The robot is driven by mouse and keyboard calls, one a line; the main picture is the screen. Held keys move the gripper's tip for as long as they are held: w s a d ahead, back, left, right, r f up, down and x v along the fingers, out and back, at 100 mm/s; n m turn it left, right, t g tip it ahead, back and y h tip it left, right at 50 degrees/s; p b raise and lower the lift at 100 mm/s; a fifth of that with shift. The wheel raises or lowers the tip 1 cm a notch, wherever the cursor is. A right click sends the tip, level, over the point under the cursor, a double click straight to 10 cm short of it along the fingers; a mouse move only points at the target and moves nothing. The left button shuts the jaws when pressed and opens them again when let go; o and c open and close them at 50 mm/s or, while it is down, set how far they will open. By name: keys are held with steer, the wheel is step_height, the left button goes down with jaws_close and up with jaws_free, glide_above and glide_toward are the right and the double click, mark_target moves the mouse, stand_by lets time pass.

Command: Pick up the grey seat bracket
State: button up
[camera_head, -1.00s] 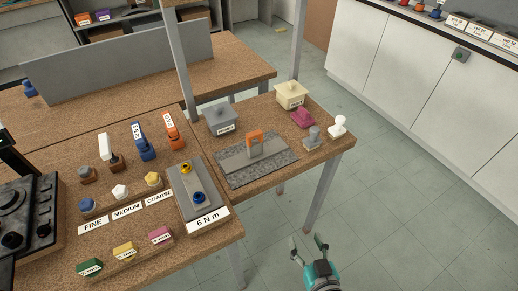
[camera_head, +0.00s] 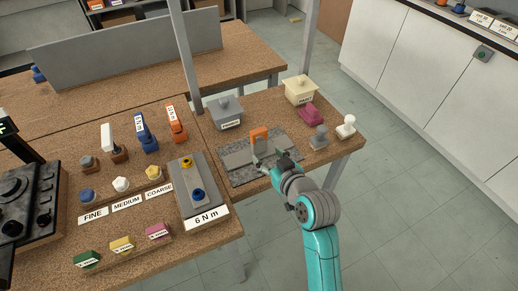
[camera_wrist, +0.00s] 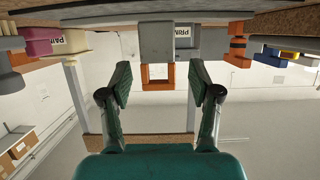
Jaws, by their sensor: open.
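The grey bracket (camera_head: 258,149) appears to be the upright grey piece with an orange loop (camera_head: 259,134) on top, standing on a speckled grey mat (camera_head: 236,177) on the right bench. In the wrist view, which is upside down, the grey piece (camera_wrist: 157,42) and its orange loop (camera_wrist: 158,84) sit centrally, beyond the gap between the fingers. My gripper (camera_head: 273,165) is open and empty, at the near right side of the bracket. In the wrist view my gripper (camera_wrist: 160,78) has one finger on each side of the loop, with no contact visible. The bracket's lower part is partly hidden in the head view.
A grey box (camera_head: 224,111) stands behind left of the mat. A cream box (camera_head: 300,91), a magenta piece (camera_head: 311,115), a small grey piece (camera_head: 319,137) and a white knob (camera_head: 346,126) stand right. A torque plate (camera_head: 181,191) lies left. Floor is clear at right.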

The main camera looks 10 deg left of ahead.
mark_target(260, 146)
steer(key=x, duration=0.8)
steer(key=shift+w+d, duration=0.1)
steer(key=shift+w, duration=0.1)
steer(key=shift+r, duration=0.1)
jaws_close()
